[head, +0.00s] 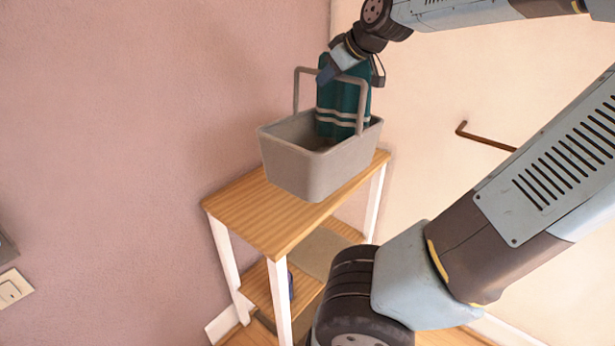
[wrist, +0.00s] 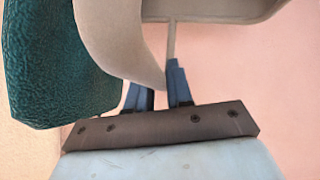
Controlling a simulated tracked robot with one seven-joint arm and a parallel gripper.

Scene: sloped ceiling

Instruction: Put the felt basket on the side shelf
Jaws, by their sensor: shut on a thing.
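The felt basket (head: 320,170) is grey with a tall grey hoop handle. It is upright over the wooden top of the side shelf (head: 240,212), towards its back. I cannot tell whether its base touches the wood or hangs just above it. A teal item with pale stripes (head: 343,100) stands in the basket and rises above its rim. My gripper (head: 326,74) is at the top of the handle, shut on it. In the wrist view, my fingers (wrist: 157,88) close around a thin grey part of the basket (wrist: 115,30), with the teal item (wrist: 55,70) at left.
The shelf stands in a corner against a pink wall (head: 130,110) and a cream wall. A brown rail (head: 487,138) sticks out at right. The front left of the shelf top is bare. A lower shelf board (head: 259,290) holds a small dark item, mostly hidden.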

